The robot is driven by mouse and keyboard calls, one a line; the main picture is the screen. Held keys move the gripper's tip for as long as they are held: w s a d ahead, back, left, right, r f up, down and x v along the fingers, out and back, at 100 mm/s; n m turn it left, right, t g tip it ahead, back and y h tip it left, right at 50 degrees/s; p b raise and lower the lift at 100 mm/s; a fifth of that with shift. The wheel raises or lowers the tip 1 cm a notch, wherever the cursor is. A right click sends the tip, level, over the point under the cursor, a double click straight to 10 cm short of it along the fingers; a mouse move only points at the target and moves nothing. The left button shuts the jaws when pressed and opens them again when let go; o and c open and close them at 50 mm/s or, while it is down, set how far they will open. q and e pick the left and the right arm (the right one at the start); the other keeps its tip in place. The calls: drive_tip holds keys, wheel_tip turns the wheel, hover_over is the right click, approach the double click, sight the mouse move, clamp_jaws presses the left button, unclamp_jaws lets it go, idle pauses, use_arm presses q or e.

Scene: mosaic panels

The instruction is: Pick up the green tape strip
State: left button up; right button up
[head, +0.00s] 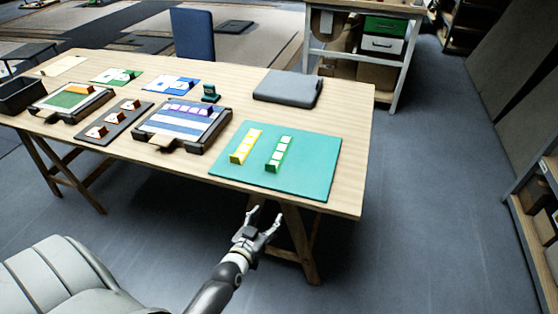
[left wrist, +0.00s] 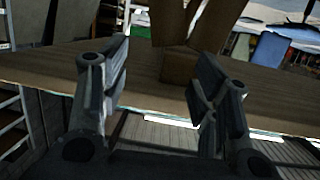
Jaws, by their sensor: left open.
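The green tape strip (head: 278,155), with several white squares along it, lies on the right part of a teal mat (head: 315,163) on the wooden table. A yellow strip (head: 245,146) of the same kind lies to its left on the mat. My left gripper (head: 262,221) is open and empty, in front of the table's near edge and apart from the strip. In the left wrist view its two fingers (left wrist: 158,95) stand wide apart with nothing between them. I do not make out the green strip in that view. My right gripper is not in view.
Left of the mat are a tray with striped panels (head: 182,135), a dark holder with several small blocks (head: 113,119), and another tray with a green panel (head: 70,99). A grey case (head: 287,87) lies behind the mat. Floor (head: 420,200) right of the table is clear.

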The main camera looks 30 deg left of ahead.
sight(270, 166)
use_arm(q)
drive_tip(key=a+r+t, duration=0.1)
drive_tip(key=r, duration=0.2)
drive_tip(key=w+a+r+y, duration=0.1)
drive_tip(key=r, duration=0.2)
drive_tip(key=a+r+t, duration=0.1)
drive_tip(key=r, duration=0.3)
drive_tip(key=shift+w+a+r+n+t+y, duration=0.1)
drive_tip(key=shift+w+n+t+y, duration=0.2)
drive_tip(key=shift+n, duration=0.1)
drive_tip(key=shift+w+a, duration=0.2)
drive_tip(key=shift+a, duration=0.05)
drive_tip(key=x, duration=0.4)
drive_tip(key=shift+w+a, duration=0.1)
drive_tip(key=shift+w, duration=0.25)
drive_tip(key=shift+x, duration=2.85)
drive_tip(key=shift+d, duration=0.2)
drive_tip(key=shift+c, duration=0.5)
drive_tip(key=c, duration=0.6)
